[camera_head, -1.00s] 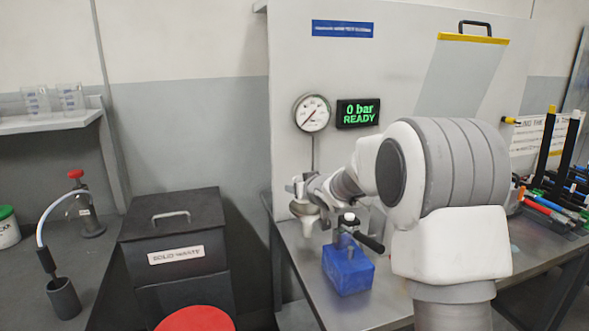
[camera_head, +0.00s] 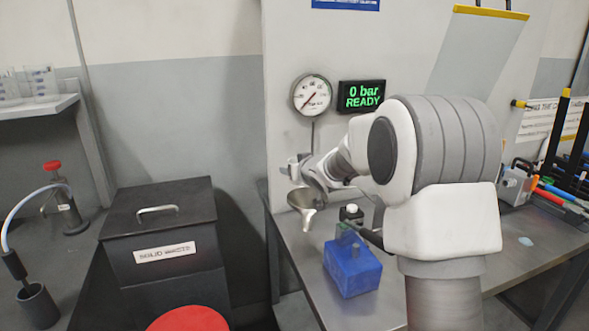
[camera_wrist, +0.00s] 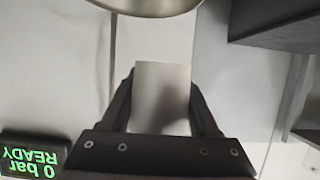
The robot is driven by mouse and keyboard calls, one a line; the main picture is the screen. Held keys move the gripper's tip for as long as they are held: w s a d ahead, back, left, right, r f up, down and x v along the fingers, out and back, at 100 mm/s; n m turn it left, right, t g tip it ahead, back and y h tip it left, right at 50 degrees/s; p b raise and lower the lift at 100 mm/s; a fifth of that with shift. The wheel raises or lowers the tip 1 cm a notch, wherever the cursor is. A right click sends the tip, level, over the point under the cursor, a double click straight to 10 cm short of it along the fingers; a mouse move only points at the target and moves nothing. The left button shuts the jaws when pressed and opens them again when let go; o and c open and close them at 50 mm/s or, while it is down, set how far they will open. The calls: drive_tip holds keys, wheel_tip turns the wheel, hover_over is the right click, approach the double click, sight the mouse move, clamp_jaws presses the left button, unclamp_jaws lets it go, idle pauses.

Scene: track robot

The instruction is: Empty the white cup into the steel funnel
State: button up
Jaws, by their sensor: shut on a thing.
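The white cup (camera_wrist: 162,98) is between the two fingers of my gripper (camera_wrist: 163,100) in the wrist view, and the gripper is shut on it. In the head view my gripper (camera_head: 300,168) is small at the end of the arm, just above the steel funnel (camera_head: 303,198). The funnel's bowl is open upward over the bench's left end. Its curved rim also shows at the top of the wrist view (camera_wrist: 148,6), apart from the cup. I cannot see into the cup or tell its exact tilt.
A blue block (camera_head: 352,270) with a valve and black handle stands right of the funnel. A gauge (camera_head: 311,95) and a display (camera_head: 362,95) reading "0 bar READY" are on the panel behind. A black solid waste bin (camera_head: 160,235) stands left of the bench (camera_head: 450,262).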

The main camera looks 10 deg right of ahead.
wheel_tip(320, 180, down, 4)
drive_tip(key=shift+a+r+m+b, duration=0.15)
drive_tip(key=shift+m+b, duration=0.15)
drive_tip(key=shift+b, duration=0.4)
drive_tip(key=m+y+p, duration=0.1)
drive_tip(key=p, duration=0.2)
drive_tip(key=shift+a, duration=0.15)
drive_tip(key=m+p, duration=0.1)
drive_tip(key=y+p, duration=0.1)
drive_tip(key=p, duration=0.1)
drive_tip(key=shift+s+a+m, duration=0.1)
drive_tip(key=shift+a+m, duration=0.15)
drive_tip(key=shift+m, duration=0.15)
drive_tip(key=shift+y+p, duration=0.3)
drive_tip(key=shift+p, duration=0.2)
drive_tip(key=m+p, duration=0.1)
drive_tip(key=p, duration=0.1)
drive_tip(key=m+y+p, duration=0.1)
drive_tip(key=p, duration=0.2)
drive_tip(key=shift+a+r+m+y+p, duration=0.15)
drive_tip(key=shift+r+m+y+p, duration=0.15)
drive_tip(key=shift+r, duration=0.1)
